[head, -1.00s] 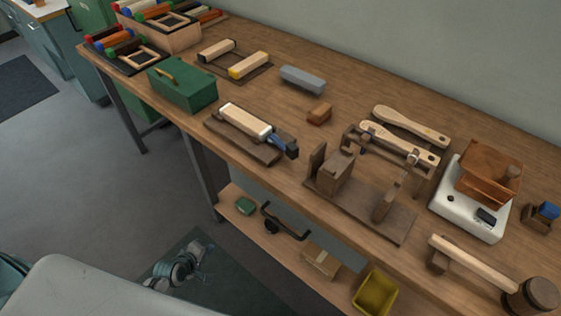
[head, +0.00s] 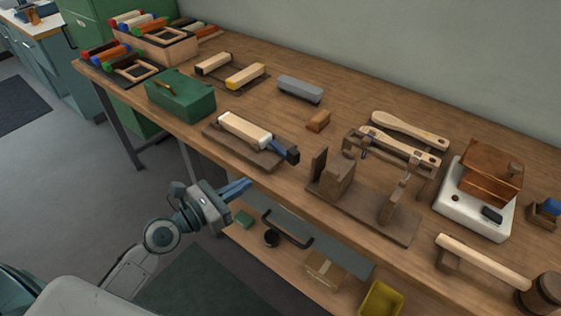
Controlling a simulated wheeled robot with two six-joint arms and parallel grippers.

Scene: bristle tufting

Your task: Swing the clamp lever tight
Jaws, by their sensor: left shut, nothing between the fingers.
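A pale brush block (head: 245,130) lies on a dark wooden base (head: 225,143) near the front edge of the bench. At the block's right end is a blue lever-like piece (head: 278,147) with a black block (head: 293,155) at its end; it looks like the clamp lever, but I cannot tell how tightly it sits. My left gripper (head: 243,187) is in front of the bench's front edge, below and left of the lever in the picture. Its blue fingers are together and empty, clear of the lever. My right gripper is out of view.
A green box (head: 181,97) stands left of the base. A wooden fixture (head: 362,220) with uprights stands to the right, with a white scale (head: 465,215) beyond it. A lower shelf (head: 290,277) holds a yellow bin (head: 381,299).

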